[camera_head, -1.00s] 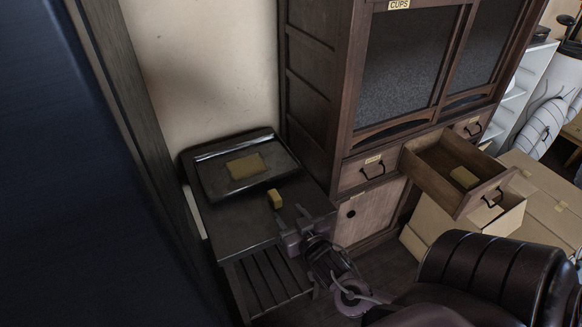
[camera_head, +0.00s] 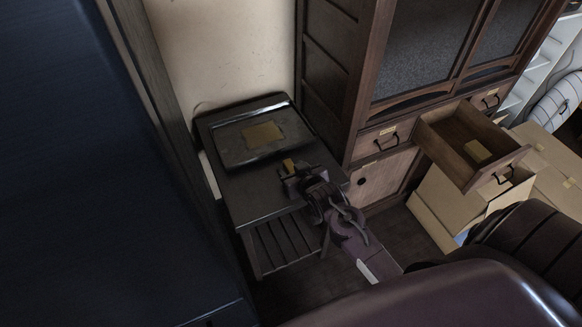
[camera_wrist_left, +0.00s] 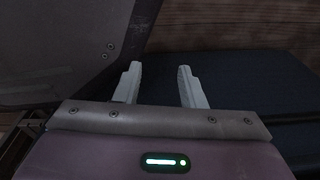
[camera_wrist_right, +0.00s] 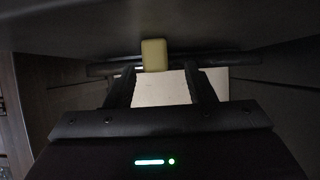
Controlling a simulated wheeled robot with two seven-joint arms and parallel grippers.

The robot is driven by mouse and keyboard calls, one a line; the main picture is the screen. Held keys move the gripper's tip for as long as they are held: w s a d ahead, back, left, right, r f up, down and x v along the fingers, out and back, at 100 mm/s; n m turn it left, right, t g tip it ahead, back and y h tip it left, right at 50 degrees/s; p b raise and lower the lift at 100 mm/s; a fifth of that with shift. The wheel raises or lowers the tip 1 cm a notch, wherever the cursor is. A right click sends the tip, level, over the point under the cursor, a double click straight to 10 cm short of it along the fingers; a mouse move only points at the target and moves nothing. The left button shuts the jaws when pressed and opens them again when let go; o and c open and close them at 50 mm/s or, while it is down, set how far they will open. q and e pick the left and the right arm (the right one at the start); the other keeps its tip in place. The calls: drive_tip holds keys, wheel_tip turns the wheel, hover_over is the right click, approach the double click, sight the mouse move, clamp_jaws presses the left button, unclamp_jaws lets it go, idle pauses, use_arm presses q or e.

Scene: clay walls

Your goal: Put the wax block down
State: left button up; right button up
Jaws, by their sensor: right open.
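The wax block (camera_head: 288,165), small and yellow, stands on the dark side table (camera_head: 262,203), in front of the black tray (camera_head: 226,152). It also shows in the right wrist view (camera_wrist_right: 153,54). My right gripper (camera_head: 292,174) is open at the block. In the right wrist view its fingers (camera_wrist_right: 161,72) stand apart, with the block at the gap between their tips; I cannot tell how deep it sits between them. My left gripper (camera_wrist_left: 159,75) is open and empty in the left wrist view.
A flat yellow patch (camera_head: 263,135) lies in the tray. A dark wooden cabinet (camera_head: 328,90) stands right of the table, with an open drawer (camera_head: 450,162) holding a small tan piece. Cardboard boxes (camera_head: 432,205) stand below it. A dark blue surface (camera_head: 90,180) fills the left.

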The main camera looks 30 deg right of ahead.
sight(289, 163)
drive_tip(key=x, duration=0.3)
drive_tip(key=shift+w+d, duration=0.2)
drive_tip(key=shift+w, duration=0.05)
use_arm(q)
drive_tip(key=shift+w+d, duration=0.1)
drive_tip(key=shift+w, duration=0.3)
drive_tip(key=shift+r, duration=0.1)
use_arm(e)
clamp_jaws()
use_arm(q)
drive_tip(key=shift+s, duration=0.2)
use_arm(e)
drive_tip(key=shift+r, duration=0.1)
